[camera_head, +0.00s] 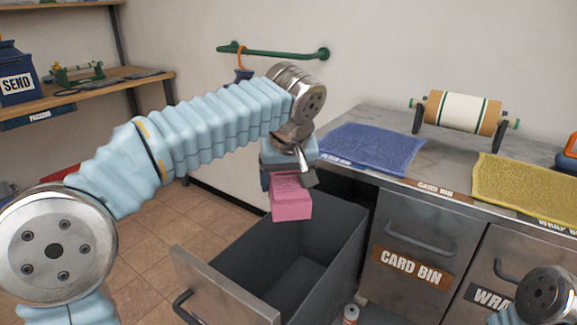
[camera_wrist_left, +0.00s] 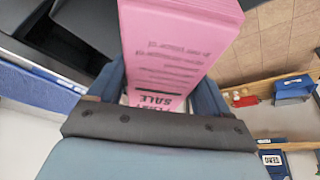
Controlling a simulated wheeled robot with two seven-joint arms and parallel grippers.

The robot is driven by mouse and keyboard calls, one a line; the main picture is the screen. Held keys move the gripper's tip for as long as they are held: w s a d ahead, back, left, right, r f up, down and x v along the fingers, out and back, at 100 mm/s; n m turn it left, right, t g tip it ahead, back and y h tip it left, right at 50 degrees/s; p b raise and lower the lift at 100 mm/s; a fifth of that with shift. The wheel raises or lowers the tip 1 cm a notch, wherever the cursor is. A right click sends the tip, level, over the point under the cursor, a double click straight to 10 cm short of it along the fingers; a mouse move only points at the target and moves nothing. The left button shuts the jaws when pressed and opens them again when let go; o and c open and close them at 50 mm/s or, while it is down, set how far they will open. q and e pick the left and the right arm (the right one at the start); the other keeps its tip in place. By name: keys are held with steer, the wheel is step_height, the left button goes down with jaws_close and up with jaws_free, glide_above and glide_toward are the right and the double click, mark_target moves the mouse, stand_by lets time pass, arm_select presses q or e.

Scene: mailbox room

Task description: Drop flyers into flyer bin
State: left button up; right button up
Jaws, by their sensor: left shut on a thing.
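A pink flyer stack (camera_head: 291,203) hangs below my left gripper (camera_head: 289,178) in the head view. My left gripper is shut on it. In the left wrist view, the pink stack (camera_wrist_left: 180,40) with printed text reading "SALE" sits between the gripper's fingers (camera_wrist_left: 165,95). Below the stack is an open, dark grey drawer bin (camera_head: 225,288), pulled out from under the counter. The stack is above the drawer opening, near its far end. The visible drawer interior looks empty; part is hidden by the stack. My right gripper is out of view.
A closed card bin (camera_head: 412,265) is right of the open drawer. The counter carries a blue mat (camera_head: 372,148), a yellow mat (camera_head: 525,187) and a paper roll (camera_head: 462,112). A wooden shelf (camera_head: 110,86) is at left.

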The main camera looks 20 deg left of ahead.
arm_select(q)
step_height(320, 180, down, 3)
steer(key=shift+r+b, duration=0.15)
steer(key=shift+b, duration=0.6)
steer(key=shift+f+b, duration=0.55)
steer(key=o, duration=1.3)
steer(key=p+v, duration=0.2)
steer(key=v, duration=1.1)
steer(key=shift+s+r+p, duration=0.1)
steer(key=shift+p, duration=0.25)
steer(key=shift+s+r, duration=0.15)
steer(key=shift+r, duration=0.15)
